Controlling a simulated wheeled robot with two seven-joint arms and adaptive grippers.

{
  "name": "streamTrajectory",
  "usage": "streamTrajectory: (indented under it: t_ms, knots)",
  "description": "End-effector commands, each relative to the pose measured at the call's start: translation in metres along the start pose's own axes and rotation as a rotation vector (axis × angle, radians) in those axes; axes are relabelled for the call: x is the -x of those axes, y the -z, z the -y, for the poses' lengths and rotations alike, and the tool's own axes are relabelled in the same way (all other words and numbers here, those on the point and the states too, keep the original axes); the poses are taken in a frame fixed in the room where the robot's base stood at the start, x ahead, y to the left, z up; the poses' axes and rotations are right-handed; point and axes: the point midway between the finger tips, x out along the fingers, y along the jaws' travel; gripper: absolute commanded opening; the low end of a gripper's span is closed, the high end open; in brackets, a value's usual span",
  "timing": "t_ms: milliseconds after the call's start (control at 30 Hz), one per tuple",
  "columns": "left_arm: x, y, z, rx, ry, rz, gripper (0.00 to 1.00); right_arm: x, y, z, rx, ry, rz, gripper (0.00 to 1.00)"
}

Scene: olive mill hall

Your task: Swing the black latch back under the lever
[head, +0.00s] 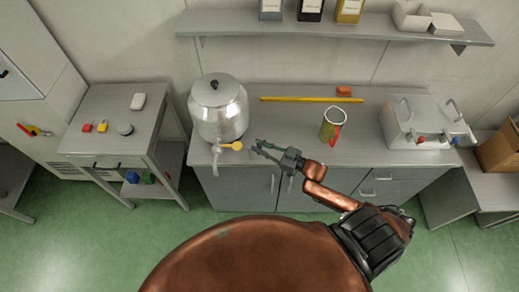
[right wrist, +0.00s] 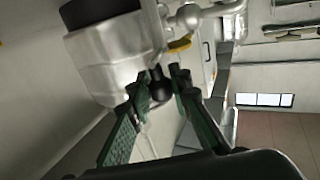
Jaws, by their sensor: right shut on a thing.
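A steel urn (head: 218,108) with a black-knobbed lid stands on the counter, with its tap (head: 216,158) at the front. The yellow lever (head: 232,146) sticks out to the right of the tap; it also shows in the right wrist view (right wrist: 180,44). My right gripper (head: 259,148) is just right of the lever. In the right wrist view its green fingers are closed on the round dark end of the black latch (right wrist: 160,88), close to the lever. The latch is too small to make out in the head view. My left gripper is out of view.
A metal box (head: 428,124) stands at the right. A side table (head: 115,112) with small items is at the left.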

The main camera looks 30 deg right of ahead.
Motion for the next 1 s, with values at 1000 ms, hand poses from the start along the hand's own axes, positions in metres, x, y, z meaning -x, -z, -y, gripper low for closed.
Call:
streamTrajectory:
  t_ms: [1000]
  knots:
    - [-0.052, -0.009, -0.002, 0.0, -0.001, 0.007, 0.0, -0.003, 0.001, -0.014, 0.0, 0.277, 0.002, 0.29]
